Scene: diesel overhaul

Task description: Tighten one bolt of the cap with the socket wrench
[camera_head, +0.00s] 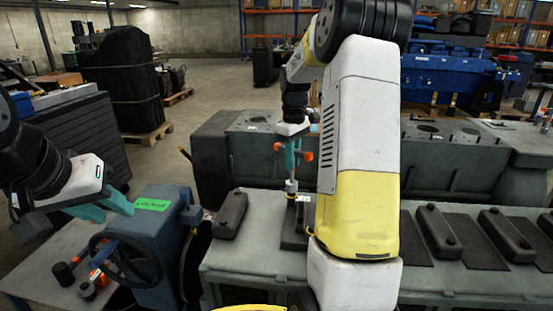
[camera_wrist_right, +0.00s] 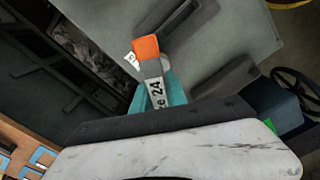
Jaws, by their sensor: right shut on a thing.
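My right gripper (camera_head: 292,150) is shut on the socket wrench (camera_head: 291,172), which has orange ends and hangs upright with its socket downward. In the right wrist view the teal fingers flank the wrench (camera_wrist_right: 147,50), whose label reads "e 24". The socket's lower end is over a dark piece (camera_head: 294,238) on the grey bench, partly hidden behind my right arm. I cannot tell whether the socket touches a bolt; no bolt head shows clearly. A dark long cap (camera_head: 230,215) lies to its left. My left gripper (camera_head: 104,207) is open and empty at the left.
More dark caps (camera_head: 437,231) and (camera_head: 505,235) lie on mats along the bench (camera_head: 250,262). A blue machine with a handwheel (camera_head: 128,262) and a green "Locked" sign (camera_head: 152,204) stands at the left. Tools (camera_head: 87,290) lie beside it. A grey block (camera_head: 455,150) stands behind.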

